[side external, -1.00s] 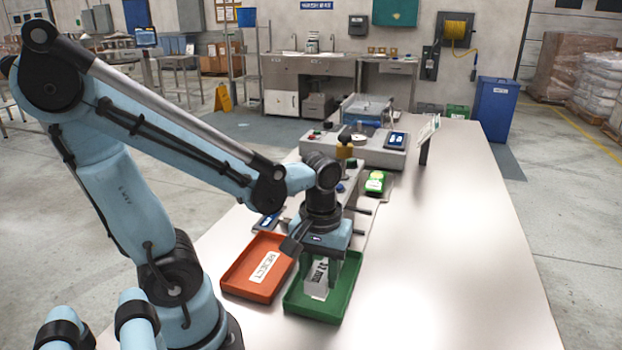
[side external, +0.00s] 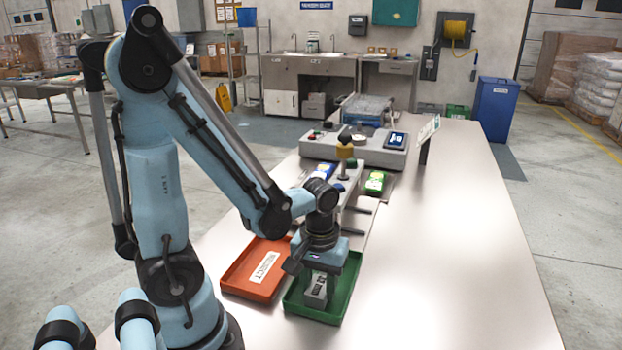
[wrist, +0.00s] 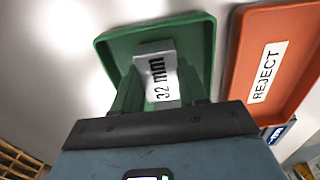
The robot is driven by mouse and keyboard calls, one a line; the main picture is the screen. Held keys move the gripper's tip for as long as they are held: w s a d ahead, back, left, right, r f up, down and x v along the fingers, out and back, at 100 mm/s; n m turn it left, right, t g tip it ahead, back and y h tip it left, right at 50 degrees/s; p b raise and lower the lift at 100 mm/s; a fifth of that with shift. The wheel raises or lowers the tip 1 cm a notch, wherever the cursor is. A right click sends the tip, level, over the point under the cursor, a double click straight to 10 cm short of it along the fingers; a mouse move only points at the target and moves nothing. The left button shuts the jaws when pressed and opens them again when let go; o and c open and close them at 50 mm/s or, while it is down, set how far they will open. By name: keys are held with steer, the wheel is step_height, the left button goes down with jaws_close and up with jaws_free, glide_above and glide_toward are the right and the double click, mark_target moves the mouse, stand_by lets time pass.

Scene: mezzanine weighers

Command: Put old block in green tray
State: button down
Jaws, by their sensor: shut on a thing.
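My gripper (side external: 320,284) is shut on a pale grey block (side external: 317,291) marked "32 mm". The block also shows between the fingers in the wrist view (wrist: 158,72). My gripper points down into the green tray (side external: 345,300), with the block inside the tray's outline. I cannot tell whether the block's underside touches the tray floor. The green tray's rim also shows in the wrist view (wrist: 150,28). My fingers hide part of the block and of the tray.
An orange tray (side external: 236,272) labelled "REJECT" lies just left of the green tray. A weighing device (side external: 370,152) and a small green-yellow item (side external: 375,182) stand farther back. The table (side external: 450,260) is clear to the right.

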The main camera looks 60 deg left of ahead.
mark_target(319, 285)
steer(key=c, duration=0.6)
jaws_free()
steer(key=shift+f, duration=0.15)
steer(key=shift+r, duration=6)
steer(key=w+d+m+t, duration=0.3)
steer(key=w+m+t, duration=0.2)
steer(key=m+t, duration=0.2)
steer(key=shift+d+r+m, duration=0.3)
steer(key=shift+r+m, duration=0.15)
steer(key=shift+m, duration=0.55)
